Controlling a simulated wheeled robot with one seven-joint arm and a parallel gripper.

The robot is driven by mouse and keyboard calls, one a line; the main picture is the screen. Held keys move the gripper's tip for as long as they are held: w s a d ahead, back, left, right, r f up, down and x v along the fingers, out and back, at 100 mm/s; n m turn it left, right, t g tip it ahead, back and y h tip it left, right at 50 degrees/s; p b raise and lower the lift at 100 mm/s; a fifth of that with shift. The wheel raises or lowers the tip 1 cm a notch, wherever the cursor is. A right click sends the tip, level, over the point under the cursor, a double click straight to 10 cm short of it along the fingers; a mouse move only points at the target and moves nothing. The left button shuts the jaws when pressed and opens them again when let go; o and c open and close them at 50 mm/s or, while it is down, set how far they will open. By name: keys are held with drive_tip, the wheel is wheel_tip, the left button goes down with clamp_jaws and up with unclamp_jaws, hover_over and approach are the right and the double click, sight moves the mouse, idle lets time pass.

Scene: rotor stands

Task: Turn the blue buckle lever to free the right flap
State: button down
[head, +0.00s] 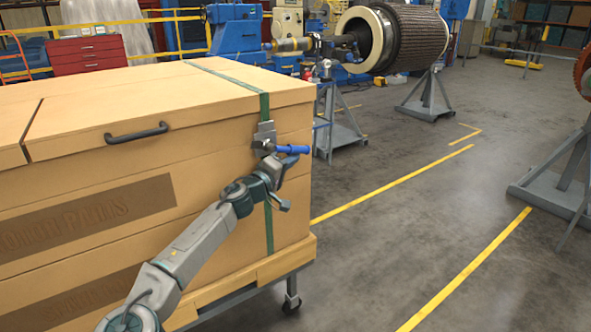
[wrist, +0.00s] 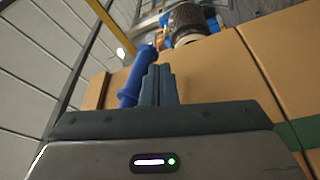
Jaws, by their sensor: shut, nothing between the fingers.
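The blue buckle lever (head: 293,149) sticks out to the right from the metal buckle (head: 264,135) on the crate's front, near its right corner. In the wrist view the blue lever (wrist: 136,78) shows as a ribbed bar slanting up just left of the fingers. My gripper (head: 291,161) is right at the lever, slightly below it; its fingers (wrist: 158,84) are shut together with nothing between them. I cannot tell whether they touch the lever. The right flap (head: 200,92) lies closed on the crate, with a black handle (head: 137,133) and a green strap (head: 232,78) across it.
The crate (head: 230,225) stands on a wheeled cart (head: 290,304). A rotor (head: 415,40) rests on grey stands behind, to the right. Another stand (head: 548,190) is at the right edge. The floor (head: 400,225) between yellow lines is clear.

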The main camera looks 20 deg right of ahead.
drive_tip(key=shift+d+r, duration=0.3)
drive_tip(key=shift+w+d+r, duration=0.1)
idle(0.5)
drive_tip(key=s+a+f+b, duration=0.2)
drive_tip(key=s+a+f, duration=0.2)
drive_tip(key=a+f, duration=0.3)
drive_tip(key=shift+s+a+f, duration=0.25)
drive_tip(key=shift+a+f, duration=0.15)
drive_tip(key=shift+a, duration=0.45)
drive_tip(key=shift+d, duration=0.1)
